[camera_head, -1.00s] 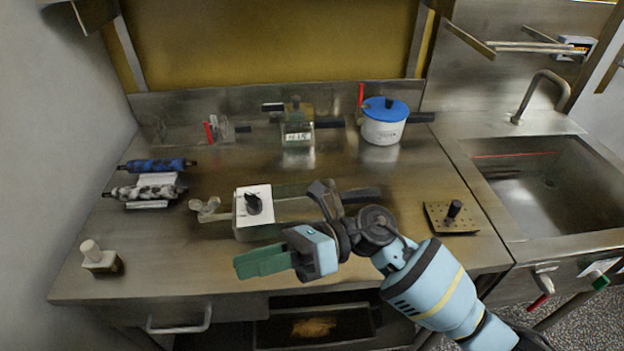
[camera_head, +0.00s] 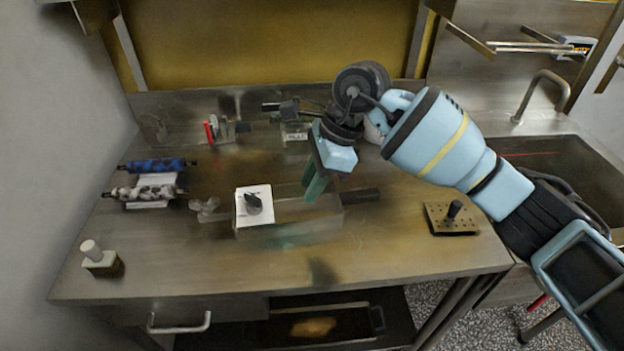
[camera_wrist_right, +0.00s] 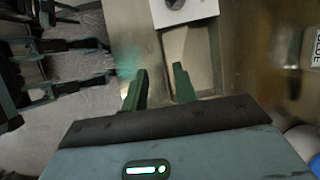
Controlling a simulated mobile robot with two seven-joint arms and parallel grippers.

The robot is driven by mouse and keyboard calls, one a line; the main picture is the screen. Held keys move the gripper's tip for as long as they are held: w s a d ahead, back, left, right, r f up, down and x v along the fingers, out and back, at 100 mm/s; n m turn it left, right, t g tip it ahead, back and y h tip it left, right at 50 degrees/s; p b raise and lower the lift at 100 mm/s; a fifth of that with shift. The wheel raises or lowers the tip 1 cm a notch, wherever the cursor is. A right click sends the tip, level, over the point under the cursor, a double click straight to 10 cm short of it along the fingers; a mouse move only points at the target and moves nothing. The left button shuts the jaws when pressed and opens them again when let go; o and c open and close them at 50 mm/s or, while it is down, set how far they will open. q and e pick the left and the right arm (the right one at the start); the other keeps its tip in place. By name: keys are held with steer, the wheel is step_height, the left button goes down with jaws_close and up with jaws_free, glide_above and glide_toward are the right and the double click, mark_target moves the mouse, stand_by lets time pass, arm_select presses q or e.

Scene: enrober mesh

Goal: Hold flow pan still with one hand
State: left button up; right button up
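A shallow, pale see-through pan (camera_head: 285,207), which I take to be the flow pan, lies in the middle of the steel worktop. A white square plate with a black knob (camera_head: 254,203) covers its left end, and a dark handle (camera_head: 361,195) sticks out at its right. My right gripper (camera_head: 313,190) points down over the pan's right half. In the right wrist view its two green fingers (camera_wrist_right: 161,80) stand apart with nothing clear between them. The pan (camera_wrist_right: 190,48) shows beyond the fingertips there. I cannot tell whether a finger touches it. My left gripper is out of view.
A perforated plate with a knob (camera_head: 452,217) lies at the right. Blue and mottled rollers (camera_head: 157,166) lie at the left, a white-topped block (camera_head: 98,258) front left. My right arm partly hides the back row. The front worktop is clear; a sink (camera_head: 560,165) is right.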

mark_target(290, 224)
steer(key=x, duration=1.2)
jaws_close()
stand_by(0.8)
